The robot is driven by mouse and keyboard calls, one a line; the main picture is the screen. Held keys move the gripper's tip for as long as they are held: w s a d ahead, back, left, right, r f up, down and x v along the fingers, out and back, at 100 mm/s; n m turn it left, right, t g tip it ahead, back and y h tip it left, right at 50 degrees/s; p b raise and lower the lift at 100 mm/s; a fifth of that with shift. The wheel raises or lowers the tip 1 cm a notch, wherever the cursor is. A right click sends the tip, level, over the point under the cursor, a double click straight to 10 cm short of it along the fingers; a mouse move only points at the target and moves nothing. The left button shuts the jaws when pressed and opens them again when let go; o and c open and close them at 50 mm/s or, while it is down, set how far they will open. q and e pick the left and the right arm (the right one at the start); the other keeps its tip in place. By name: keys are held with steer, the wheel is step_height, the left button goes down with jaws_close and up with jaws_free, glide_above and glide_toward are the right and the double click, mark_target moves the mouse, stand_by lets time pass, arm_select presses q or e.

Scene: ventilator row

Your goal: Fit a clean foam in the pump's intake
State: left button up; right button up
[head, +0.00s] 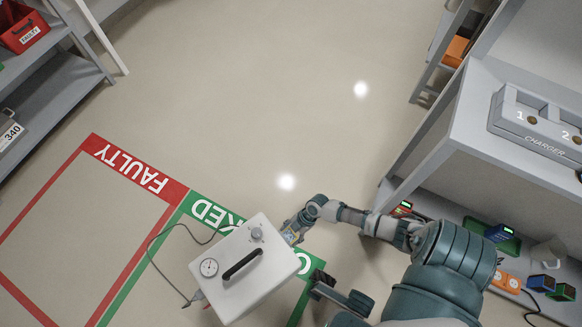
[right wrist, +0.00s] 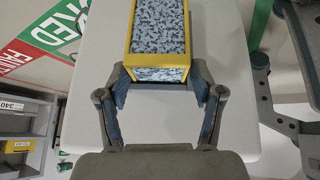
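The pump (head: 225,280) is a white box with a gauge, a knob and a black handle on top. It stands across the green-marked floor zone, and its white casing (right wrist: 100,60) fills much of the right wrist view. My right gripper (head: 291,237) is at the pump's right side. In the right wrist view its two fingers (right wrist: 160,88) close on the near end of a foam block (right wrist: 158,30), grey-speckled with yellow edges. The foam's far end runs out of the top of that view. The intake cannot be made out.
A red FAULTY zone (head: 133,167) lies left of the green zone (head: 209,212). A thin cable (head: 150,255) loops left of the pump. A grey shelf (head: 480,120) with a charger (head: 540,125) stands at the right. The floor above the pump is clear.

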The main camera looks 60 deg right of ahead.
steer(key=shift+o, duration=1.1)
steer(key=shift+d+r, duration=0.1)
steer(key=shift+d, duration=0.05)
steer(key=v, duration=0.7)
steer(key=shift+s, duration=0.1)
